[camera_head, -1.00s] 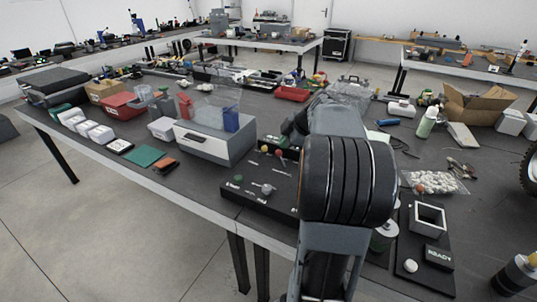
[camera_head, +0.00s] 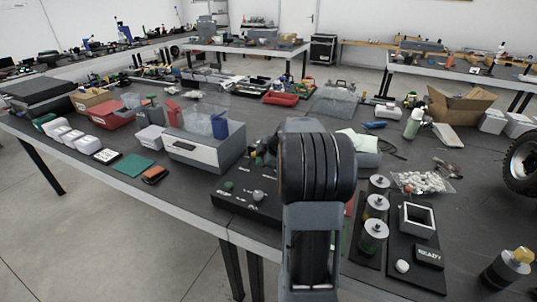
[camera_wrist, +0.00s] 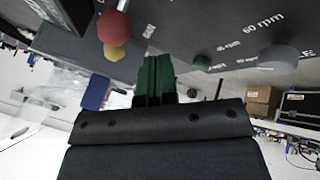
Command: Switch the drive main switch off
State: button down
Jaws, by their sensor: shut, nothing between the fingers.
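A dark control panel (camera_head: 237,203) lies near the front edge of the table, partly behind my arm. In the head view it carries a green button (camera_head: 228,186) and a grey knob (camera_head: 259,195). I cannot tell which control is the drive main switch.
A grey box (camera_head: 205,150) stands left of the panel. Several cylinders (camera_head: 374,230) and a "READY" block (camera_head: 428,256) stand to the right of my arm. The table is crowded behind.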

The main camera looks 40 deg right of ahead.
jog(key=p, duration=0.1)
send_over(259, 172)
jog(key=shift+f, duration=0.35)
